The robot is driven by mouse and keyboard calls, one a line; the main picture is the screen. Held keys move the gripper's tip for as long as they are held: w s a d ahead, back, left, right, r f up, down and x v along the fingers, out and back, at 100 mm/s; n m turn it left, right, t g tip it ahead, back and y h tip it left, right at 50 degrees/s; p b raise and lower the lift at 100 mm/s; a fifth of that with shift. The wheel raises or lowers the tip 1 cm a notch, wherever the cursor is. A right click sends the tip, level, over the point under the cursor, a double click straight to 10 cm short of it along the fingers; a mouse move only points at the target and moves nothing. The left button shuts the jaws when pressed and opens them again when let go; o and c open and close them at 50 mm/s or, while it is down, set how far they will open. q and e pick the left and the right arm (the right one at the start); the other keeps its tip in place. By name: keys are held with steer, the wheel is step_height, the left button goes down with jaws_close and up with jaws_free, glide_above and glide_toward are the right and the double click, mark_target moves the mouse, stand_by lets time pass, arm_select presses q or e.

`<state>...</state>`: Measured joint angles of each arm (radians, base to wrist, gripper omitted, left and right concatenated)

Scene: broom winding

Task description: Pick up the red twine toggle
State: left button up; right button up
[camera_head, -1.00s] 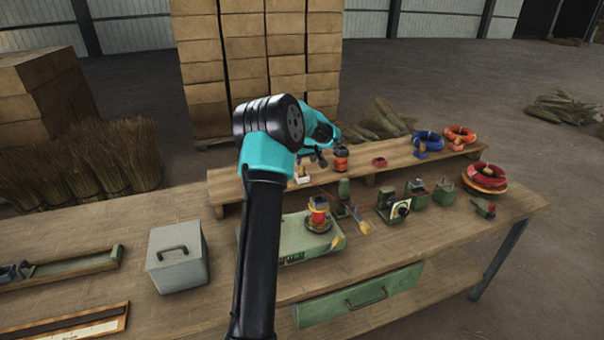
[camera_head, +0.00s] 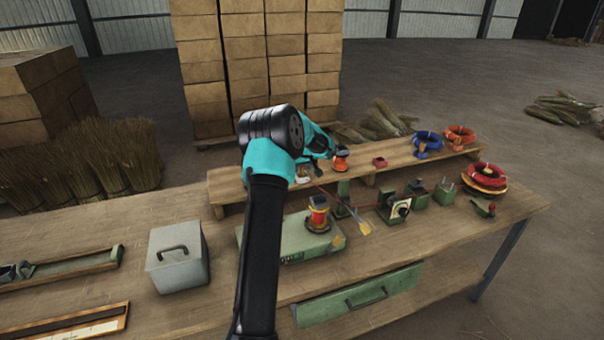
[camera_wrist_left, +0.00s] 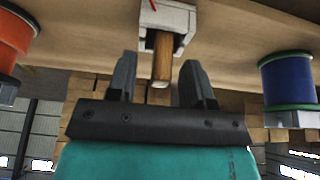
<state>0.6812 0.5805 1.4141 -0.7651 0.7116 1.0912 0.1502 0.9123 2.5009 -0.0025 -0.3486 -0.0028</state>
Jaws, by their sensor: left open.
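The toggle (camera_wrist_left: 162,60) shows in the left wrist view as a short wooden peg sticking out of a pale grey holder (camera_wrist_left: 178,20). A bit of red twine shows at the holder's top. My left gripper (camera_wrist_left: 159,70) is open, with one finger on each side of the peg's free end in the picture. I cannot tell how deep the peg sits between them, and I see no grip on it. In the head view the holder (camera_head: 303,179) is partly hidden by my left arm, and a red line of twine (camera_head: 330,196) runs toward the bench. My right gripper is not in view.
In the left wrist view an orange spool (camera_wrist_left: 14,38) and a blue spool (camera_wrist_left: 287,80) flank the holder. In the head view, a red-and-yellow spool (camera_head: 318,214) stands on a green base nearer me. A grey box (camera_head: 177,258) stands left on the bench.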

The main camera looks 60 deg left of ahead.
arm_select(q)
jaws_close()
stand_by(0.5)
steer(key=shift+r, duration=0.15)
steer(key=shift+r, duration=1.75)
steer(key=s+d+r, duration=0.1)
steer(key=s+d, duration=0.7)
steer(key=d, duration=0.5)
steer(key=shift+s+d, duration=0.2)
steer(key=shift+s, duration=0.2)
steer(key=shift+r, duration=0.1)
